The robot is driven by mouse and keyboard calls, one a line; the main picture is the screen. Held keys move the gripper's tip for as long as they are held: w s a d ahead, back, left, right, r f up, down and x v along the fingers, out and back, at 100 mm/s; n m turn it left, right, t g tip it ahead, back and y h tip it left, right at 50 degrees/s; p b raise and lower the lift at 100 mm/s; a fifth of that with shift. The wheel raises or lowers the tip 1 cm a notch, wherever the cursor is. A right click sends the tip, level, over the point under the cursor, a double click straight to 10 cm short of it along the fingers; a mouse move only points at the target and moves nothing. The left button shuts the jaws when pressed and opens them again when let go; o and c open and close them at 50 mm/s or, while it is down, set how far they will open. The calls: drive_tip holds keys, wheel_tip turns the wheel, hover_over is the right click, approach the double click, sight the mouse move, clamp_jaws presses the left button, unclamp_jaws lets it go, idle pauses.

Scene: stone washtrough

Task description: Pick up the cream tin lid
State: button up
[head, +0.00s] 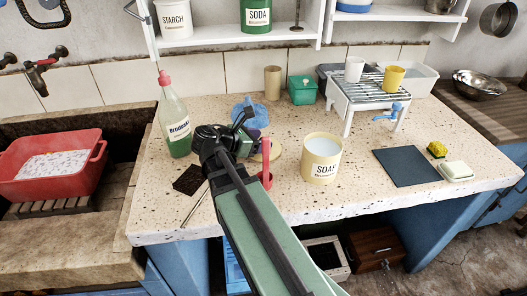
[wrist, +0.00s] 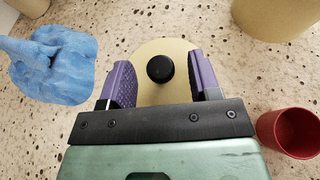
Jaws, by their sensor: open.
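The cream tin lid (wrist: 163,93) is a round disc with a black knob (wrist: 160,68), lying on the speckled stone top. In the head view the lid (head: 276,150) shows only in part, behind my arm. My gripper (wrist: 159,62) is open, with one purple finger on each side of the knob. The fingers overlap the lid's left and right edges in the wrist view. I cannot tell how far above the lid they are. Nothing is held.
A blue cloth (wrist: 52,65) lies left of the lid, and a red cup (wrist: 290,132) stands close at right. The soap tin (head: 322,160) stands to the right, a green bottle (head: 174,120) to the left.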

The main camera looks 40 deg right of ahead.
drive_tip(key=c, duration=1)
drive_tip(key=shift+r, duration=0.1)
wheel_tip(320, 180, up, 20)
drive_tip(key=p, duration=2)
drive_tip(key=shift+r, duration=0.1)
